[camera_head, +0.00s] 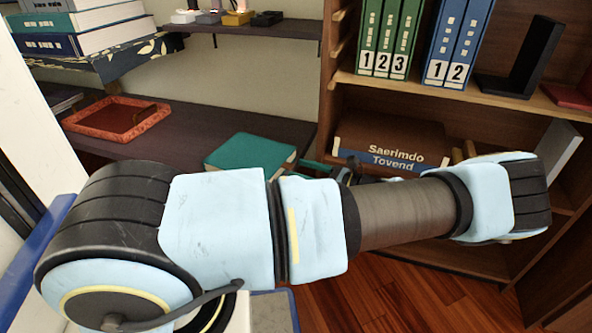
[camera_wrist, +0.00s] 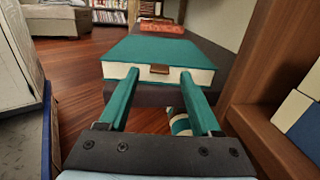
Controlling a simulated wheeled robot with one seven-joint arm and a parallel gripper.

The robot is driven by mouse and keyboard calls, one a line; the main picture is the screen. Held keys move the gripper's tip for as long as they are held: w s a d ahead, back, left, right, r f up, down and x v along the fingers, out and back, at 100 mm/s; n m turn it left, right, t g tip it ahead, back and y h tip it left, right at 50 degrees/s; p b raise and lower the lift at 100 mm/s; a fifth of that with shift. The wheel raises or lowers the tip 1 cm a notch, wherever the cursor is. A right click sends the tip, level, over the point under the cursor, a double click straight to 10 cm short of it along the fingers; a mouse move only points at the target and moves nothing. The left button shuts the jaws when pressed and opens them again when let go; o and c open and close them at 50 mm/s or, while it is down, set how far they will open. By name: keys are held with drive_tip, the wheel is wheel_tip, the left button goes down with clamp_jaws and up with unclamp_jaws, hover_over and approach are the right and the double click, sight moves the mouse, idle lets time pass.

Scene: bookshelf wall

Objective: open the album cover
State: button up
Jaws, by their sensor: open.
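The album is a closed teal book (camera_head: 252,150) lying flat near the front edge of the dark desk. In the wrist view the album (camera_wrist: 165,49) lies straight ahead, its cream page edge facing me. A small brown tab (camera_wrist: 159,69) sits at the middle of that edge, by the top cover. My gripper (camera_wrist: 160,76) is open, with its two teal fingers pointing at the page edge. The tab appears between the fingertips, and nothing is held. I cannot tell whether the fingertips touch the album. In the head view my arm hides most of the gripper.
A red tray (camera_head: 88,122) lies on the desk (camera_head: 205,122) left of the album. A bookcase with a brown lettered item (camera_head: 393,140) on its lower shelf stands at right. Its side panel (camera_wrist: 262,55) rises close on the right in the wrist view.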

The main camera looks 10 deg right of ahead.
drive_tip(key=shift+x, duration=1.15)
clamp_jaws()
idle(0.6)
